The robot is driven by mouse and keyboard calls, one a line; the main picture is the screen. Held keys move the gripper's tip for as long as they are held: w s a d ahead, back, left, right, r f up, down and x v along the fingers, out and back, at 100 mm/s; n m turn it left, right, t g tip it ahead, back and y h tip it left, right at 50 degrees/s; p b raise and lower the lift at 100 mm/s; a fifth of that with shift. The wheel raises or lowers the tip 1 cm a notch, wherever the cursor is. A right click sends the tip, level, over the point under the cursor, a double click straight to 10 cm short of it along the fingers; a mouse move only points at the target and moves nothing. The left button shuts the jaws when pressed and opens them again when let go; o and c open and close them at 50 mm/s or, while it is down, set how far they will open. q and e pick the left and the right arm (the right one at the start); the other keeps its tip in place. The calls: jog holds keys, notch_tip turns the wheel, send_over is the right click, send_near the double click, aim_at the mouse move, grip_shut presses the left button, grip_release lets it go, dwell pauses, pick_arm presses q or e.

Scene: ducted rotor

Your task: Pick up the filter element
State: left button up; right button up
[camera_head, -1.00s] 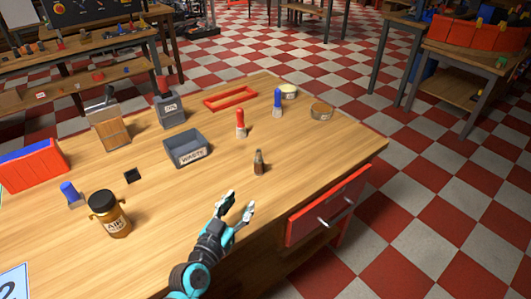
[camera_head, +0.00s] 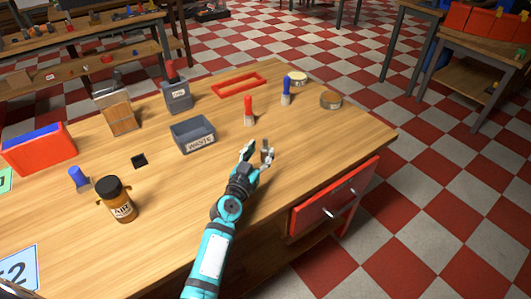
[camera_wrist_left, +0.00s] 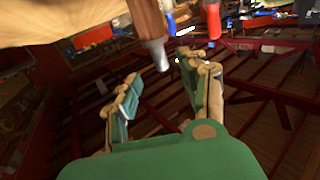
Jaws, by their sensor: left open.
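A small brown piece with a grey tip, which looks like the filter element (camera_wrist_left: 148,22), stands on the wooden table. In the left wrist view it shows at the top, just beyond the fingertips, with its grey tip pointing down the picture. My left gripper (camera_head: 257,153) is open, low over the table, at the piece. The gripper shows in the left wrist view (camera_wrist_left: 162,88) with its fingers spread and nothing held between them. In the head view the fingers largely hide the piece. My right gripper is not in view.
A grey waste bin (camera_head: 193,136) stands left of the gripper. Red-handled (camera_head: 249,112) and blue-handled (camera_head: 286,92) pieces stand behind it. An amber jar (camera_head: 117,200) stands at the left. A red drawer (camera_head: 333,197) is at the right front.

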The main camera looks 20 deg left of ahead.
aim_at(264, 143)
pick_arm(q)
jog(key=w, duration=0.5)
jog(key=shift+w+d, duration=0.1)
jog(key=shift+w, duration=0.15)
jog(key=shift+s, duration=0.1)
grip_shut()
dwell(0.5)
